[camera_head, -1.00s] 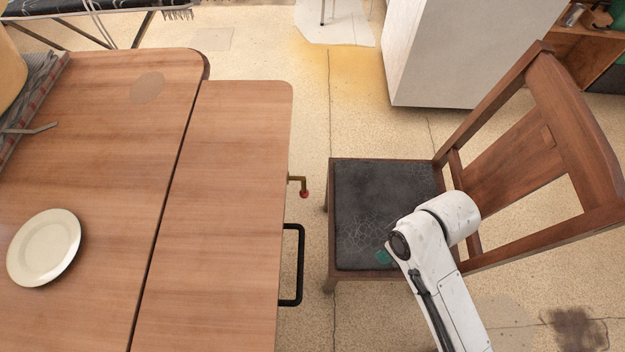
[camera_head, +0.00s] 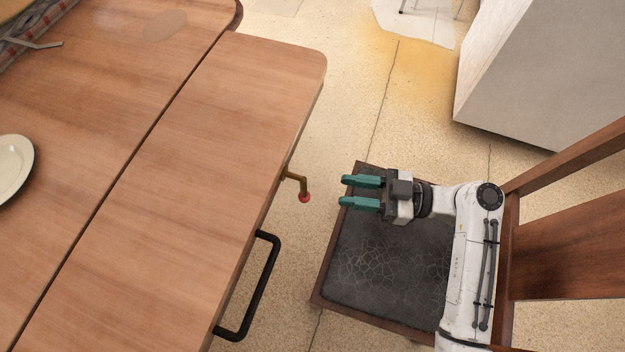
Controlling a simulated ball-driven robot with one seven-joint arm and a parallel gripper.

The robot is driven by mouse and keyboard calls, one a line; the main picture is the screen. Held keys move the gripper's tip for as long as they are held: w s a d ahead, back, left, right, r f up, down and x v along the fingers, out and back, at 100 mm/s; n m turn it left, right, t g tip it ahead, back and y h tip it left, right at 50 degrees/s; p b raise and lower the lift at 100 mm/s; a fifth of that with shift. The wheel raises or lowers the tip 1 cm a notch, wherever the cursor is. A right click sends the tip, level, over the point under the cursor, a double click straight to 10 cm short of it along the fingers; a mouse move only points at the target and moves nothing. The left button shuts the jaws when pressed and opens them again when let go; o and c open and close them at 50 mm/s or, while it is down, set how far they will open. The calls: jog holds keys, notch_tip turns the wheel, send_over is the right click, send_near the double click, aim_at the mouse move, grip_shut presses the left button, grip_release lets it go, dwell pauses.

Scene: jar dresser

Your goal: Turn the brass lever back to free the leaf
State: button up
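The brass lever (camera_head: 298,181) sticks out from the right edge of the table leaf (camera_head: 215,150). It bends toward the picture's bottom and ends in a red tip. The wooden leaf lies level beside the main table top (camera_head: 85,110), with a dark seam between them. My gripper (camera_head: 344,191) is to the right of the lever, apart from it, above the chair seat. Its two teal fingers point left toward the lever and are spread with nothing between them. Where the lever joins the leaf is hidden under the leaf's edge.
A black bar handle (camera_head: 252,290) is fixed to the leaf's edge below the lever. A wooden chair with a cracked dark seat (camera_head: 385,265) stands to the right. A white plate (camera_head: 14,166) lies on the table. A pale cabinet (camera_head: 545,75) stands at upper right.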

aim_at(303, 186)
jog(key=a, duration=0.3)
jog(key=w+a, duration=0.1)
jog(key=a, duration=0.6)
jog(key=shift+w, duration=0.2)
grip_shut()
